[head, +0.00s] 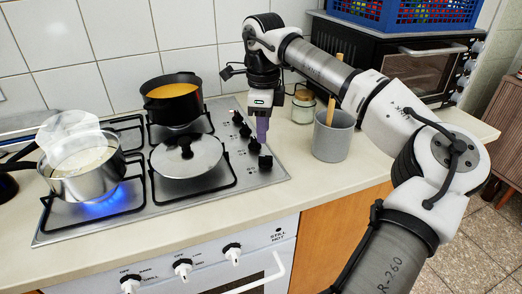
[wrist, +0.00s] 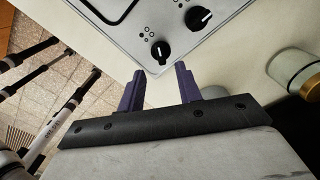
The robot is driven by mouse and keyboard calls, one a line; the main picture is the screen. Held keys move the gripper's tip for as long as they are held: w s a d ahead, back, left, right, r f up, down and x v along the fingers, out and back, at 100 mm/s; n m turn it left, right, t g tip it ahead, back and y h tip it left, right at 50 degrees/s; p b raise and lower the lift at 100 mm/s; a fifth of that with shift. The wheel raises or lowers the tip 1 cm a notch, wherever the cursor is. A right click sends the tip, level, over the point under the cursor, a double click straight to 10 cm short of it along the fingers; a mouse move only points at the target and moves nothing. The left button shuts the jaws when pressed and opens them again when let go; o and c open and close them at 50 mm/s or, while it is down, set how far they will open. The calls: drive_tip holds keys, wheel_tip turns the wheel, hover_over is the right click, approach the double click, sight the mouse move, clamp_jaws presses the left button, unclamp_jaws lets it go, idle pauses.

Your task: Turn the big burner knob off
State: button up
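Several black burner knobs run along the right side of the steel hob. The front one (head: 265,162) and the one behind it (head: 254,146) stand clear. In the wrist view a small knob (wrist: 160,50) sits near the hob's edge, with a larger-looking knob (wrist: 199,18) farther up; both have white pointer marks. I cannot tell which knob serves the big burner. A blue flame (head: 98,207) burns under the steel pot at the front left. My gripper (head: 262,138) hangs above the knob row, fingers down. In the wrist view its purple fingers (wrist: 159,70) are apart and empty.
A steel pot (head: 85,180), a lidded pan (head: 188,157) and a black pot (head: 172,105) stand on the hob (head: 215,196). A grey utensil cup (head: 333,140) and a glass jar (head: 303,108) stand right of my gripper. An oven (head: 425,80) is behind.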

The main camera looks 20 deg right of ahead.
sight(262, 156)
wheel_tip(262, 156, down, 8)
drive_tip(key=shift+r+p, duration=0.15)
drive_tip(key=shift+p, duration=0.25)
drive_tip(key=shift+c, duration=0.4)
clamp_jaws()
